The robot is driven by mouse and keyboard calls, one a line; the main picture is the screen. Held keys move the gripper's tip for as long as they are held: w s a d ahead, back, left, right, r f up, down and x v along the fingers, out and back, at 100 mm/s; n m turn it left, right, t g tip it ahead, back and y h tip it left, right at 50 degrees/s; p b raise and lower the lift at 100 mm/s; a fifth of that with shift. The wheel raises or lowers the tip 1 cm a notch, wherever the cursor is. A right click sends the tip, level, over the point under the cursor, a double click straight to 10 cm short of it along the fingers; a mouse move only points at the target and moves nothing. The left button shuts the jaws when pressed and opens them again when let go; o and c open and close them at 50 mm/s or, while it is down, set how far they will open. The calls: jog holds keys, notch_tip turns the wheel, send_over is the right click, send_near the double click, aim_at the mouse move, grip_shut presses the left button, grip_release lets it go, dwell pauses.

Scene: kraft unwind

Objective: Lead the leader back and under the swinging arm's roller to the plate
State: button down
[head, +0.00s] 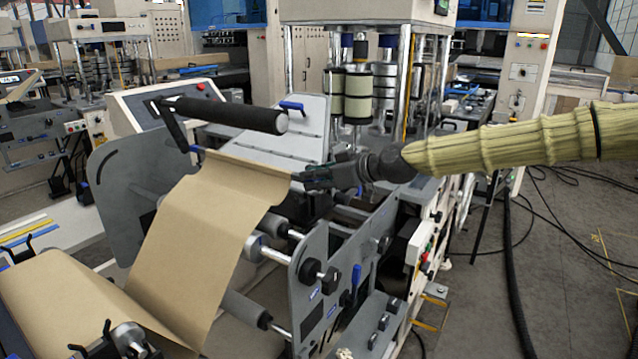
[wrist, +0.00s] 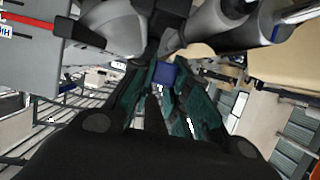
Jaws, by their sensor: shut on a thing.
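The brown kraft leader (head: 215,205) rises from the lower left over the machine frame, and its front edge runs across to my gripper (head: 303,178). My gripper is shut on the right end of that edge. In the wrist view my gripper (wrist: 165,85) has a small blue piece (wrist: 165,72) between its dark green fingers. The swinging arm's black roller (head: 225,114) is above and behind the leader's front edge, apart from it. The pale inclined plate (head: 300,143) with a blue handle is behind the roller. The roller hides part of the plate.
Grey side plates (head: 110,195) stand left and right of the web. Several rollers (head: 245,308) and knobs lie below it. A control console (head: 150,108) is behind at left. Printing columns (head: 357,95) stand behind the plate. Black cables (head: 515,290) cross the floor at right.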

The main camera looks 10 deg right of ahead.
jog(key=shift+r, duration=0.1)
notch_tip(320, 180, up, 6)
jog(key=s+a+p, duration=0.1)
jog(key=a+p, duration=0.1)
jog(key=p, duration=0.1)
jog(key=shift+s, duration=0.3)
dwell(0.3)
jog(key=shift+a, duration=0.1)
jog(key=s+a+b, duration=0.2)
jog(key=s+a, duration=1.6)
jog(key=shift+a, duration=0.15)
dwell(1.5)
jog(key=shift+s, duration=0.1)
